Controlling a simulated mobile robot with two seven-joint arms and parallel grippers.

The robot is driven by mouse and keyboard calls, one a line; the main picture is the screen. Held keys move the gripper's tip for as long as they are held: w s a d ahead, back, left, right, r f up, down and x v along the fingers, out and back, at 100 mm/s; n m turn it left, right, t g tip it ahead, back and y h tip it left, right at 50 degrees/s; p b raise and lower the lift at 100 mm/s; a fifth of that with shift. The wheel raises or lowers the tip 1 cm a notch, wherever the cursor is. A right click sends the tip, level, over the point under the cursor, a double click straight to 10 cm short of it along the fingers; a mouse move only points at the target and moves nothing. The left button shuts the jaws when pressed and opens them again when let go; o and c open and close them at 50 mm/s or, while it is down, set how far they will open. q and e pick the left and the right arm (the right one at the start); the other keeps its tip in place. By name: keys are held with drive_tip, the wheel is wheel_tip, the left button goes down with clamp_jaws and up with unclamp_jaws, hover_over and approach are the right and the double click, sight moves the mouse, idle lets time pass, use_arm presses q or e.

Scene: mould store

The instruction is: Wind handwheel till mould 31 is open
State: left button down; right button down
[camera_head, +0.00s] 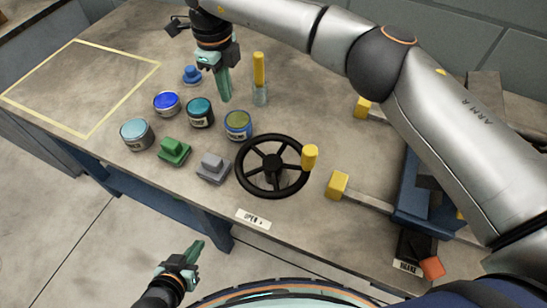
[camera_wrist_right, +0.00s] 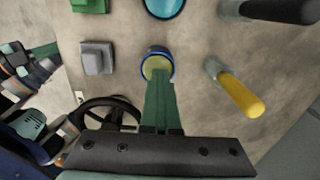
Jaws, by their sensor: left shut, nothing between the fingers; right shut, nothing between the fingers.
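The black handwheel (camera_head: 272,167) lies at the front edge of the table, with a yellow knob (camera_head: 310,157) on the right of its rim. It also shows in the right wrist view (camera_wrist_right: 82,107), partly hidden by my gripper. An "OPEN" label (camera_head: 253,219) is on the front edge below it. A blue body (camera_head: 424,203) with yellow-ended bars stands to the right, partly hidden by my right arm; no number 31 is readable. My right gripper (camera_head: 226,99) is shut and empty, above the table behind the wheel. My left gripper (camera_head: 198,246) is shut and empty, below the front edge, apart from the wheel.
Several tins, including an olive-topped one (camera_head: 238,125), stand left of and behind the wheel, with a green block (camera_head: 174,151) and a grey block (camera_head: 213,168). A yellow-handled tool (camera_head: 259,72) stands upright near my right gripper. A yellow-taped area (camera_head: 80,88) is empty.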

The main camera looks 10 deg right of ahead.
drive_tip(key=shift+w+a, duration=0.2)
drive_tip(key=shift+w, duration=0.2)
drive_tip(key=shift+w+d, duration=0.2)
drive_tip(key=shift+w, duration=0.85)
drive_tip(key=shift+p, duration=0.3)
